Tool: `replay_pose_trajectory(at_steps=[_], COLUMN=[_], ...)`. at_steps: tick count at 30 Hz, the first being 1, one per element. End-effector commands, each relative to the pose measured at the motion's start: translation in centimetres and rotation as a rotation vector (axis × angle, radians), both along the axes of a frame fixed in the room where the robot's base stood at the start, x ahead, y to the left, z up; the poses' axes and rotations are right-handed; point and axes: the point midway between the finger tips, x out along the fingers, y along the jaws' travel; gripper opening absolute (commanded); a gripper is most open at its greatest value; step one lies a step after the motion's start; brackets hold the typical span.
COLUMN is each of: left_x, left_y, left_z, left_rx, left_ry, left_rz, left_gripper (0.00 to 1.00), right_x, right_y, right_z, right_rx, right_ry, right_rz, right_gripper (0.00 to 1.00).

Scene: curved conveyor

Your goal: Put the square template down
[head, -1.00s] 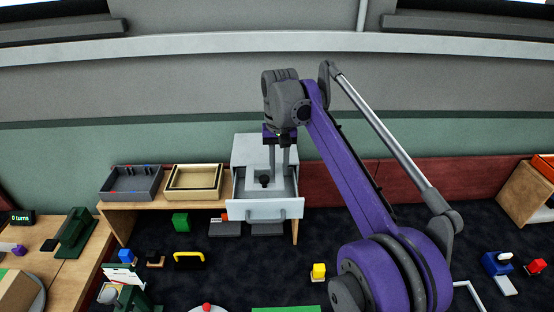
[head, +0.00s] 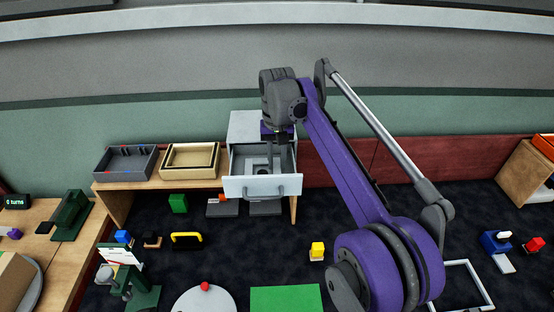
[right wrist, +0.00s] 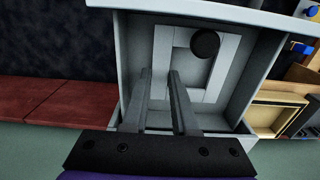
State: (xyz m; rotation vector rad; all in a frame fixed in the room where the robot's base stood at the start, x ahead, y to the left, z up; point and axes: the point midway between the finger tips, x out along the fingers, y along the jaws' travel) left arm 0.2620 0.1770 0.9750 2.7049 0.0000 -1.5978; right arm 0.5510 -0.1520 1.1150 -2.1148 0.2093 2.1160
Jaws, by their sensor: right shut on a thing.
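The square template, a pale grey square frame with a dark round knob, lies in the open drawer (head: 262,188). In the right wrist view its light frame (right wrist: 220,72) shows flat against the drawer floor, with the knob (right wrist: 205,43) near its far side. My right gripper (head: 274,166) reaches down into the drawer. In the right wrist view its two fingers (right wrist: 160,75) stand on either side of one bar of the template, shut on it. The finger tips and drawer front hide part of the template in the head view. My left gripper is not in view.
The drawer sits in a grey cabinet (head: 250,125). Left of it, a beige tray (head: 190,176) and a dark grey tray (head: 126,177) stand on a wooden shelf. The drawer walls are close around the gripper. A white square outline (head: 487,290) lies on the floor.

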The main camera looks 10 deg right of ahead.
Motion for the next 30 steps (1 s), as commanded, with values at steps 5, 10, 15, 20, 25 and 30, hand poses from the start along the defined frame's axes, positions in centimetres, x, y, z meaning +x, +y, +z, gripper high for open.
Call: replay_pose_trajectory(at_steps=[5, 10, 15, 20, 25, 30], left_x=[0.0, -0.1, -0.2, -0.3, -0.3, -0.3], left_y=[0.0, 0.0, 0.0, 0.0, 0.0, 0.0], left_z=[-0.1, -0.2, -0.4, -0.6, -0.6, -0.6], left_rx=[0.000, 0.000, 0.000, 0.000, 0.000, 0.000], left_ry=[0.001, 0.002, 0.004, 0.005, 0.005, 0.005], left_rz=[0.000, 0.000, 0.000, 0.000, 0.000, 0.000], left_gripper=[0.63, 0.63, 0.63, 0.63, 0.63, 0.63], right_x=[0.0, 0.0, 0.0, 0.0, 0.0, 0.0], right_y=[0.0, 0.0, 0.0, 0.0, 0.0, 0.0], right_z=[-0.1, -0.4, -0.8, -1.1, -1.2, -1.2], right_rx=[0.000, 0.000, 0.000, 0.000, 0.000, 0.000], right_ry=[0.000, 0.001, 0.001, 0.000, 0.000, 0.000], right_rz=[0.000, 0.000, 0.000, 0.000, 0.000, 0.000], right_gripper=[0.00, 0.00, 0.00, 0.00, 0.43, 0.61])
